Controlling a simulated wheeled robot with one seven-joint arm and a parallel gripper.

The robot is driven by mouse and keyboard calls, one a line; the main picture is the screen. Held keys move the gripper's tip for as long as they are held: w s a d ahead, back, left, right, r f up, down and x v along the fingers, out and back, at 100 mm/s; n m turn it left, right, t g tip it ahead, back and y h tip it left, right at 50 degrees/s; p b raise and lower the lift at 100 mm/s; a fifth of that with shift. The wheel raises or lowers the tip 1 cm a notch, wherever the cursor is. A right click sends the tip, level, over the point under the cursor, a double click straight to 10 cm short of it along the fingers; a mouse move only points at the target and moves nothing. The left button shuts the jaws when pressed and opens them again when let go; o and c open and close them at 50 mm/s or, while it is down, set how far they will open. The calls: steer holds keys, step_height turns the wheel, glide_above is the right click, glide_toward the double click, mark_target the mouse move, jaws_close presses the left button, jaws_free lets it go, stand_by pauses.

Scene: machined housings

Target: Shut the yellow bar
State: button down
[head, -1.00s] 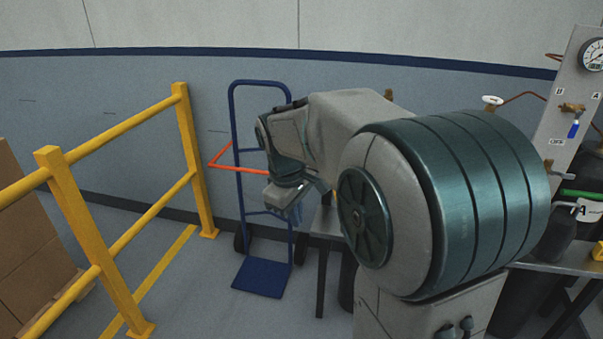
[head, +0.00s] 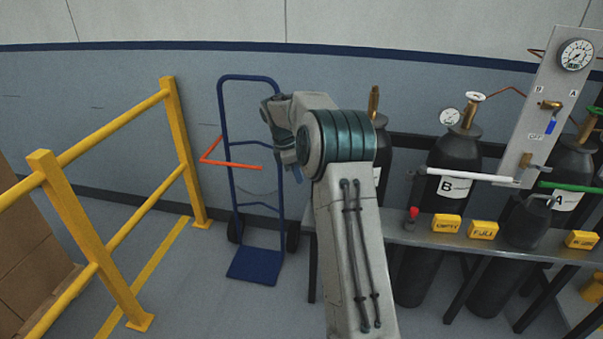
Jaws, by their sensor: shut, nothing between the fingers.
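No swinging bar that is clearly yellow shows among the coloured bars in the head view. An orange-red bar (head: 232,165) sticks out at the blue hand truck. A white bar (head: 465,173) crosses in front of cylinder B (head: 452,158), and a green bar (head: 572,187) crosses cylinder A (head: 572,160). My arm hides part of a cylinder left of B.
A yellow guard rail (head: 118,229) stands at left before stacked boxes (head: 28,240). The blue hand truck (head: 255,264) leans by the wall. A bench (head: 450,238) holds yellow EMPTY (head: 446,223) and FULL (head: 483,230) tags. A gauge panel (head: 540,110) stands at right.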

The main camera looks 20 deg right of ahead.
steer(key=s+d+f+p, duration=0.1)
steer(key=d+f+p, duration=0.1)
steer(key=d+f, duration=0.3)
steer(key=shift+s+d+f, duration=0.25)
steer(key=shift+f, duration=0.35)
